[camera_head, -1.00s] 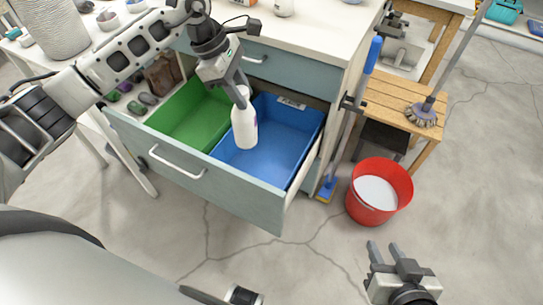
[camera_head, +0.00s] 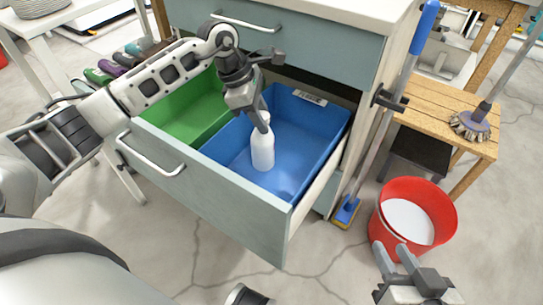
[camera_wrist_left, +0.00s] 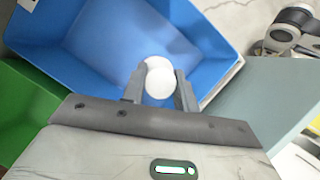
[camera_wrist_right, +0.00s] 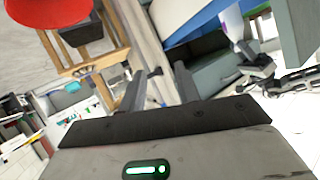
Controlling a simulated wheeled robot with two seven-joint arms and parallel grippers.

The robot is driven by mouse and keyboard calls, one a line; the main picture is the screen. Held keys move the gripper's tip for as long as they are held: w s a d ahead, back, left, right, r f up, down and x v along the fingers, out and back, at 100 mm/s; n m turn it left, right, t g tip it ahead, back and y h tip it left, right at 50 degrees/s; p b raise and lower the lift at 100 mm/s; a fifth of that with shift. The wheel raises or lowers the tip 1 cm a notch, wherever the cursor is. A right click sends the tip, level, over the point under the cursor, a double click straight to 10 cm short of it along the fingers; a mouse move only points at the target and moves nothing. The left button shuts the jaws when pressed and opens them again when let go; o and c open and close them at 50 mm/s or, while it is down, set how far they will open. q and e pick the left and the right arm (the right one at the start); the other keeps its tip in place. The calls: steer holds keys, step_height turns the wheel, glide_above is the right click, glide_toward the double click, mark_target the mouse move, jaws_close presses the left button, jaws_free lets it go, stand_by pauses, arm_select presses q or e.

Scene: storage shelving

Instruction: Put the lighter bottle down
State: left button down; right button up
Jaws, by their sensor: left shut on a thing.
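A white bottle (camera_head: 262,150) is upright inside the blue bin (camera_head: 325,125) in the open drawer. My left gripper (camera_head: 262,122) is shut on the bottle near its top. In the left wrist view the bottle's round white top (camera_wrist_left: 158,78) sits between the two fingers, with the blue bin around it. I cannot tell whether the bottle's base touches the bin floor. My right gripper (camera_head: 395,257) is open and empty, low at the right in front of the red bucket. Its fingers stand apart in the right wrist view (camera_wrist_right: 158,85).
A green bin (camera_head: 180,112) is beside the blue one in the drawer (camera_head: 215,195). A red bucket (camera_head: 440,205), a blue-handled broom (camera_head: 425,25) and a wooden stool (camera_head: 440,110) stand at the right. The floor in front of the drawer is clear.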

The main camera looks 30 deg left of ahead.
mark_target(262, 143)
arm_select(q)
step_height(262, 143, down, 8)
steer(key=shift+r+b, duration=0.15)
steer(key=shift+b, duration=0.8)
steer(key=shift+f, duration=0.4)
steer(key=shift+r, duration=0.1)
arm_select(e)
steer(key=shift+s+a+r+t+y, duration=0.1)
steer(key=shift+a+r+t+y, duration=0.15)
steer(key=shift+r, duration=0.2)
steer(key=shift+a+r+t+y, duration=0.1)
steer(key=shift+r+t+y, duration=0.05)
steer(key=shift+r+t, duration=0.25)
arm_select(q)
steer(key=shift+f, duration=0.2)
steer(key=c, duration=1.1)
jaws_free()
arm_select(e)
steer(key=shift+f, duration=0.1)
arm_select(q)
steer(key=shift+r, duration=0.15)
